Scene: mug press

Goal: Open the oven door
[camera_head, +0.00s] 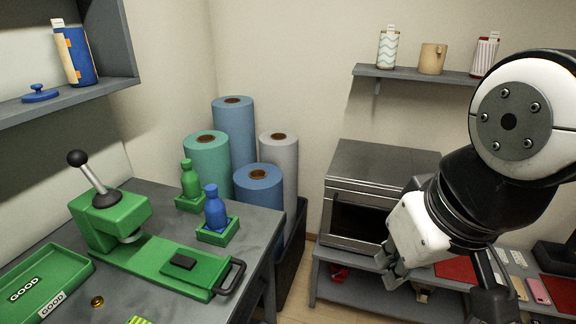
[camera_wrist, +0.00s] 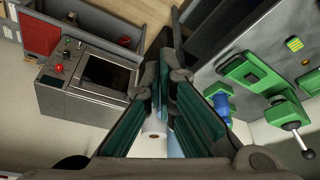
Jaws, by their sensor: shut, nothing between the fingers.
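The grey metal oven (camera_head: 375,165) stands on a low shelf against the back wall. Its door (camera_head: 352,218) has a dark window and appears shut, with a pale bar across its top. My arm covers the right part of the oven front. In the wrist view the oven (camera_wrist: 80,98) is upside down at the left, with its dark door window (camera_wrist: 106,73) and a red knob (camera_wrist: 59,68) beside it. My gripper (camera_head: 390,278) is shut and empty, in front of the oven's lower right. In the wrist view its fingertips (camera_wrist: 164,68) meet, apart from the oven.
A grey table (camera_head: 165,200) at the left carries a green press (camera_head: 140,255), a green tray (camera_head: 45,285) and two bottles. Several rolls (camera_head: 232,130) stand in a dark bin between table and oven. A wall shelf (camera_head: 420,75) hangs above the oven.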

